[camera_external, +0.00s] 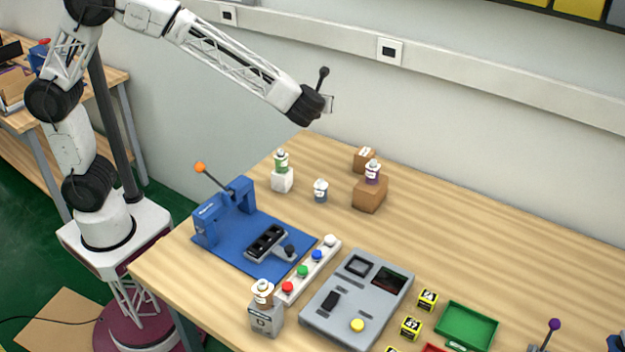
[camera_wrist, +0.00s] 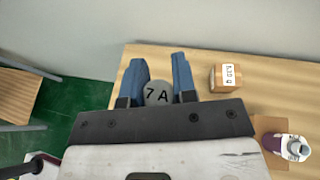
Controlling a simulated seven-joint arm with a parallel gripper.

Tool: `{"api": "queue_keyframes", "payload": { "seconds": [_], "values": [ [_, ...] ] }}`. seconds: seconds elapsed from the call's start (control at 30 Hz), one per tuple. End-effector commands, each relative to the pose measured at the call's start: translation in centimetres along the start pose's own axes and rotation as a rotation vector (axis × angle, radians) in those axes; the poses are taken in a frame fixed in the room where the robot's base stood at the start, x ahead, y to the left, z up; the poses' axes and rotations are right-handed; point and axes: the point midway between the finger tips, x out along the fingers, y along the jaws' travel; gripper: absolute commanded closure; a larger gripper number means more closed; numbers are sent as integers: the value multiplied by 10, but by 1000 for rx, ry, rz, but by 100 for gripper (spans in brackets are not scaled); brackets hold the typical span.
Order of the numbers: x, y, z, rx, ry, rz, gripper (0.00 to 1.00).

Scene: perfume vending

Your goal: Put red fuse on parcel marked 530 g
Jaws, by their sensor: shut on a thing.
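My gripper (camera_wrist: 159,65) is shut on a round grey thing marked "7 A" (camera_wrist: 157,93), held between the two blue fingers in the wrist view. It looks like the end of a fuse; no red shows on it. In the external view my gripper (camera_external: 328,103) is high above the back of the table, and what it holds is too small to make out. The brown parcel (camera_wrist: 226,79) with a white label that seems to read 530 g sits on the table, right of my gripper in the wrist view. The same parcel (camera_external: 363,160) stands at the table's back in the external view.
A purple bottle (camera_external: 372,172) stands on a larger brown box (camera_external: 369,196) close to the parcel. A green bottle (camera_external: 281,161) on a white block (camera_external: 282,181) and a small bottle (camera_external: 320,191) stand to the left. The wall is close behind.

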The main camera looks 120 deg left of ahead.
Motion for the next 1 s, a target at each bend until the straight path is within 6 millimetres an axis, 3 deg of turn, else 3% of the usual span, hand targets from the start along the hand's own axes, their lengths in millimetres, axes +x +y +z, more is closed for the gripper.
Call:
{"api": "queue_keyframes", "payload": {
  "seconds": [0.3,0.5,1.0],
  "values": [
    [30,0,-72,5,1,1,97],
    [43,0,-103,2,-1,0,97],
    [46,0,-110,0,0,-1,97]
  ]
}}
